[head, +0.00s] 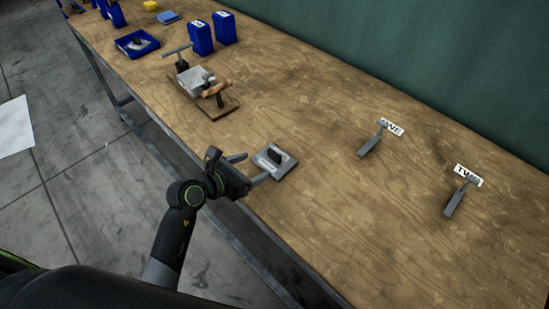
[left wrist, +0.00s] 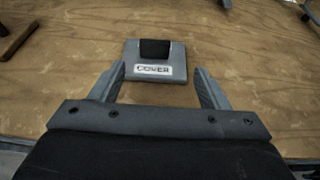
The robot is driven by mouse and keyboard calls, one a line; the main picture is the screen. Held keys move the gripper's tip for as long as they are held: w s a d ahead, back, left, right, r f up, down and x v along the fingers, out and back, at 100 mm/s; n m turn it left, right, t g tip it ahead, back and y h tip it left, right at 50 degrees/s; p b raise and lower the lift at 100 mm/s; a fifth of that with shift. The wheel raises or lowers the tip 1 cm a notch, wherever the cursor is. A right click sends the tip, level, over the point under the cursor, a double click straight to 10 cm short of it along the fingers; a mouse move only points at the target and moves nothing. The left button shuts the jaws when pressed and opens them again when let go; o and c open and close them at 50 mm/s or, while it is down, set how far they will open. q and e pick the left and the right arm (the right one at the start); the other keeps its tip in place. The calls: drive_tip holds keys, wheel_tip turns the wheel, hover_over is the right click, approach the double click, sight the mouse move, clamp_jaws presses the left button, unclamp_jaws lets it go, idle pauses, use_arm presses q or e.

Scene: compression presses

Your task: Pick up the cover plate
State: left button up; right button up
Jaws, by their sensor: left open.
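The cover plate (head: 284,169) is a flat grey plate with a black block handle, lying on the wooden table near its front edge. In the left wrist view the cover plate (left wrist: 172,71) bears a white label reading "COVER", and its black handle stands at the far side. My left gripper (head: 252,168) is open and empty just in front of the plate. In the left wrist view the left gripper's fingers (left wrist: 160,78) point towards the plate, spread to either side of its near edge, with the handle beyond them. My right gripper is not in view.
A press on a wooden base (head: 228,105) stands further left on the table (head: 330,215). Blue containers (head: 201,38) and a blue tray (head: 130,47) lie beyond it. Wood around the plate is clear.

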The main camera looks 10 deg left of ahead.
sight(273, 154)
use_arm(q)
drive_tip(key=x, duration=0.5)
drive_tip(key=shift+w, duration=0.1)
drive_tip(key=shift+w+a+p+x, duration=0.15)
drive_tip(key=shift+p+x, duration=0.2)
drive_tip(key=shift+x, duration=0.95)
drive_tip(key=shift+w+a+p+x, duration=0.15)
drive_tip(key=shift+p+x, duration=0.15)
drive_tip(key=shift+x, duration=1.05)
drive_tip(key=shift+r, duration=0.15)
drive_tip(key=c, duration=1.3)
